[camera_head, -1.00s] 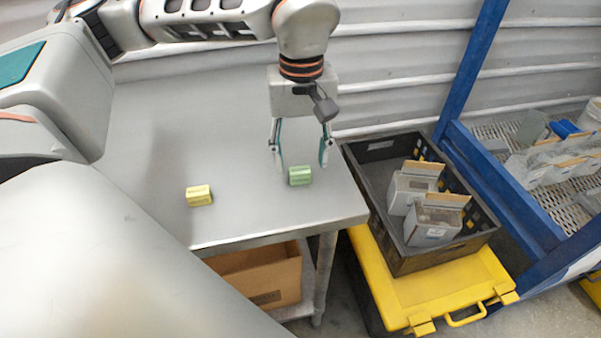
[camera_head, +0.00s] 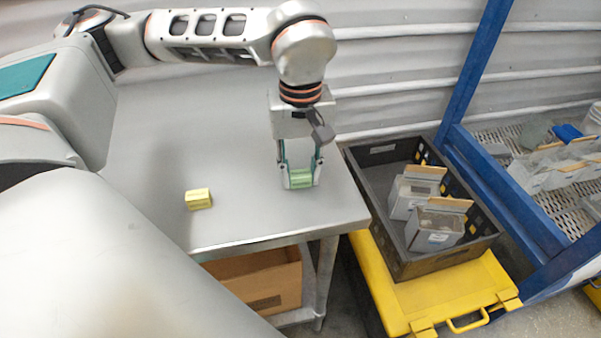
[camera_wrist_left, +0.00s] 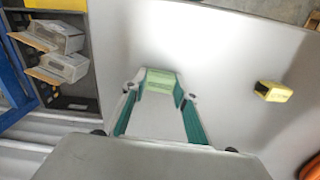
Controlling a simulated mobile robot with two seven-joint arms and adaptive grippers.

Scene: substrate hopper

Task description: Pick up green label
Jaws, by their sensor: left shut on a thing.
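The green label (camera_head: 300,179) is a small green block at the right part of the grey metal table. My left gripper (camera_head: 301,181) points down from above, and its two fingers are shut on the block's sides. In the left wrist view, the green label (camera_wrist_left: 160,81) sits between the fingertips of my left gripper (camera_wrist_left: 161,86). I cannot tell whether the block touches the table. My right gripper is not in view.
A yellow block (camera_head: 198,199) lies on the grey table (camera_head: 235,215), left of the green one. A black crate (camera_head: 408,268) with grey boxes stands on a yellow-lidded case (camera_head: 455,290) to the right. A cardboard box (camera_head: 262,283) is under the table.

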